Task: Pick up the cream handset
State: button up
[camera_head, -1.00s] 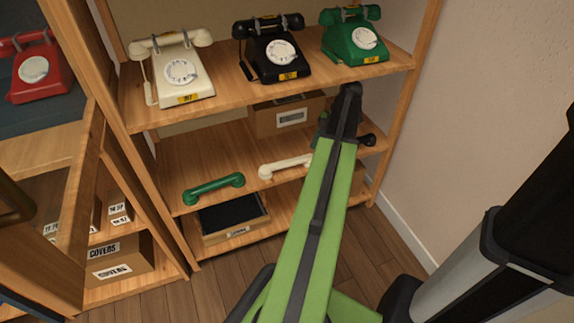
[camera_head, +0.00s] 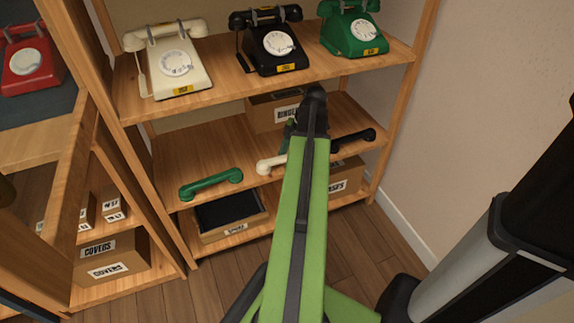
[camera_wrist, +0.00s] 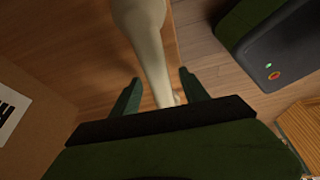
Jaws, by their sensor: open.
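A loose cream handset (camera_head: 270,166) lies near the front edge of the middle shelf, its right part hidden behind my arm. In the wrist view the handset (camera_wrist: 147,45) runs from the top edge down to between the fingertips. My gripper (camera_wrist: 160,92) is open, with one finger on each side of the handset's near part. I cannot tell how much height separates them. In the head view my gripper (camera_head: 292,130) shows mostly hidden behind the wrist, over the middle shelf.
A green handset (camera_head: 211,184) lies left and a black handset (camera_head: 352,140) right on the same shelf. A box (camera_head: 265,114) stands behind. Cream (camera_head: 175,64), black (camera_head: 270,45) and green (camera_head: 350,30) phones stand on the shelf above. A black-lined tray (camera_head: 229,217) is below.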

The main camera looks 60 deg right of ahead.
jog(key=shift+f, duration=0.1)
jog(key=shift+f, duration=0.25)
dwell(0.4)
grip_shut()
dwell(0.4)
